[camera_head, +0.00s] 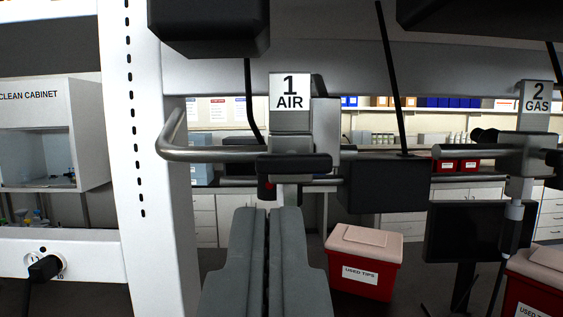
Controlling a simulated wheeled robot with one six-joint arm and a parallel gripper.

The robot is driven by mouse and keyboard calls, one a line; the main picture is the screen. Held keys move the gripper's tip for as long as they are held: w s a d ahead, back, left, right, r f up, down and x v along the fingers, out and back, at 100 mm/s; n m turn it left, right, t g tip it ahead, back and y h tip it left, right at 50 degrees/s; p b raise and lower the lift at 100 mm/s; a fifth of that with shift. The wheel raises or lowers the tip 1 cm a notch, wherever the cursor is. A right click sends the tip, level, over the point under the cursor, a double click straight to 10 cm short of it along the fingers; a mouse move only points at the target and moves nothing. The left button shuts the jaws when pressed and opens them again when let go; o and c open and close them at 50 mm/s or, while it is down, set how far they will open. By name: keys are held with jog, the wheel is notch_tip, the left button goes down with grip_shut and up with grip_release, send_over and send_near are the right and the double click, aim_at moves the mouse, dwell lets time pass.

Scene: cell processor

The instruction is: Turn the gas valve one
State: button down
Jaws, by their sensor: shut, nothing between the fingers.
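The valve labelled "1 AIR" (290,92) is in the upper middle of the view, on a grey metal body. A black horizontal handle (295,164) crosses it below the label, with a small red spot under its left end. A bent silver pipe (215,153) runs left from it. My gripper (268,212) is shut and empty, its two grey fingers side by side, pointing ahead. The fingertips appear just below the black handle in the picture; I cannot tell how far away it is. A second valve labelled "2 GAS" (536,96) is at the right edge.
A white slotted post (141,120) stands left, with a black plug (44,267) on a white rail. A dark box (385,184) is right of the valve. Red "USED TIPS" bins (364,262) stand beyond. A clean cabinet (45,130) is far left.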

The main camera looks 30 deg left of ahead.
aim_at(294, 163)
jog(key=x, duration=0.9)
jog(key=shift+f, duration=0.1)
dwell(1.5)
